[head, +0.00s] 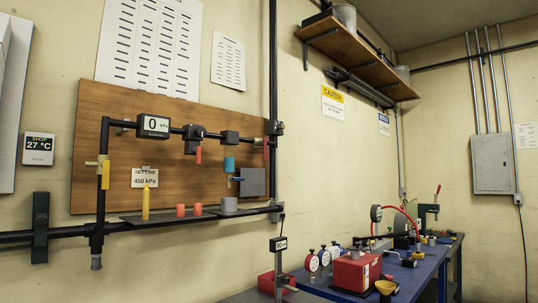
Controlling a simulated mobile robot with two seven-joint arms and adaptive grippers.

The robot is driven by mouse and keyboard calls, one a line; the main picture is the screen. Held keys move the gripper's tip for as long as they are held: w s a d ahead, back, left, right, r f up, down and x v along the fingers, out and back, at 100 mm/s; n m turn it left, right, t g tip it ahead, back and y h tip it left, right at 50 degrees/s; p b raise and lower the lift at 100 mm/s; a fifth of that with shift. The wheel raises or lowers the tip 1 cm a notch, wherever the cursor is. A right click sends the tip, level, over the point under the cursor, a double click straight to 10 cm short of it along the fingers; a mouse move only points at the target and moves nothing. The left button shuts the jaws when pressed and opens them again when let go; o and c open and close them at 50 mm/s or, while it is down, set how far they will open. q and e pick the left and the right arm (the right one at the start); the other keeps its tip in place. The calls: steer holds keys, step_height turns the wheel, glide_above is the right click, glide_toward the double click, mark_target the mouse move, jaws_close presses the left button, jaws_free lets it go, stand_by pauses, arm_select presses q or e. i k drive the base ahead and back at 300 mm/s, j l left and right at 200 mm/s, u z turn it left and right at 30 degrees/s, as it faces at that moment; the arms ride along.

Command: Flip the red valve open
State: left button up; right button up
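A red lever (198,155) hangs straight down beside a black valve body (194,133) on the upper black pipe, in front of the wooden board. A second, narrower red handle (265,150) hangs near the right end of that pipe, by the vertical pipe. I cannot tell from the view which of the two is the red valve. A digital gauge (153,126) left of the first lever reads 0 kPa. A yellow lever (104,173) points down on the left vertical pipe. Neither of my grippers is in view.
A dark shelf (160,217) below the board carries a yellow stick (146,203), red cylinders (181,210) and a grey cylinder (229,205). A card (144,178) reads 450 kPa. A blue bench (420,270) with a red box (356,272) and gauges stands at the right.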

mark_target(263, 140)
steer(key=i+l, duration=0.25)
steer(key=l, duration=0.2)
steer(key=i+l+u, duration=0.1)
steer(key=i+l, duration=0.15)
steer(key=l, duration=0.15)
steer(key=i+l, duration=0.25)
steer(key=l, duration=0.2)
steer(key=i+l+u, duration=0.1)
steer(key=i+l, duration=0.15)
steer(key=l, duration=0.2)
steer(key=i+l, duration=0.2)
steer(key=l, duration=0.3)
steer(key=i+l+u, duration=0.1)
steer(key=l, duration=0.35)
steer(key=i+l, duration=0.3)
steer(key=l, duration=0.2)
steer(key=i+l+u, duration=0.1)
steer(key=i+l, duration=0.15)
steer(key=l, duration=0.25)
